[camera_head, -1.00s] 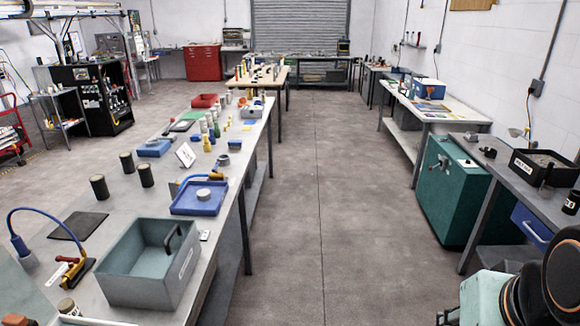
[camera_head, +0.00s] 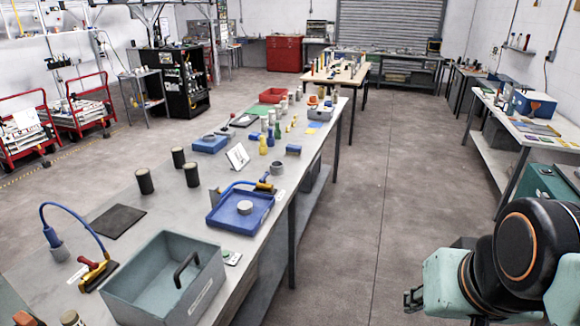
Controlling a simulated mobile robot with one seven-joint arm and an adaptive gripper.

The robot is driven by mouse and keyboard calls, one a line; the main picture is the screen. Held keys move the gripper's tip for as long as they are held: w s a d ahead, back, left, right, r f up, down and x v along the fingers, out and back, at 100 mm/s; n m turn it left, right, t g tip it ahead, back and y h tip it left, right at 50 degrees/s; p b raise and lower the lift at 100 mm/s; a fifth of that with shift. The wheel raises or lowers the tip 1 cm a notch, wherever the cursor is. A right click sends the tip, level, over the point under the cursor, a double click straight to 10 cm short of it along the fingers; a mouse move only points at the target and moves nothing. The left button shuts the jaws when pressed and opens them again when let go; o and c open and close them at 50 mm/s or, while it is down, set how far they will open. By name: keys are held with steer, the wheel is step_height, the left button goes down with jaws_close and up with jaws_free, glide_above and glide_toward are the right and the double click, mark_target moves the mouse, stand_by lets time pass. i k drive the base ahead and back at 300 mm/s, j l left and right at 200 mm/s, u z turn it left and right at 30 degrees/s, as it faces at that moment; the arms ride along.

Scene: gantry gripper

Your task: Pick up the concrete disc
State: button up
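A small round light grey disc (camera_head: 245,207), which looks like the concrete disc, lies flat in a shallow blue tray (camera_head: 222,222) on the long grey workbench. A second round grey piece (camera_head: 277,168) stands on the bench just behind the tray, near its right edge. My arm is folded at the lower right, over the aisle floor and well apart from the bench. Dark parts of what looks like my gripper (camera_head: 412,299) show at the arm's left edge. Its fingers are too small and hidden to read. I see nothing held.
A grey-green open bin (camera_head: 165,277) with a black handle stands in front of the tray. The aisle floor (camera_head: 345,240) right of the bench is clear.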

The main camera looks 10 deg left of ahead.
mark_target(244, 208)
steer(key=i+u, duration=0.45)
steer(key=i+l+u, duration=0.15)
steer(key=i+u, duration=0.15)
steer(key=u, duration=0.15)
